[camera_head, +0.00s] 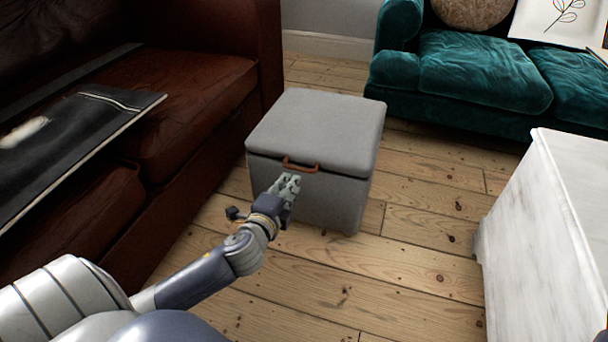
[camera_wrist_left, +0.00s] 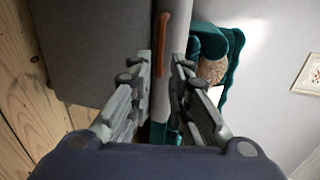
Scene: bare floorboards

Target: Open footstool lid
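A grey fabric footstool (camera_head: 320,205) stands on the floorboards in the middle of the head view. Its lid (camera_head: 320,125) is closed, with a small brown strap handle (camera_head: 300,165) on the front edge. My left gripper (camera_head: 288,180) is just in front of and slightly below the handle. In the left wrist view the gripper (camera_wrist_left: 162,65) has its two fingers apart, with the brown handle (camera_wrist_left: 162,42) beyond and between the fingertips. I cannot tell whether the fingers touch it.
A brown leather sofa (camera_head: 190,95) stands close on the left, with a dark panel (camera_head: 75,140) on it. A teal sofa (camera_head: 480,70) is behind on the right. A white marble-look block (camera_head: 550,230) stands at the right. Floor (camera_head: 420,215) between footstool and block is clear.

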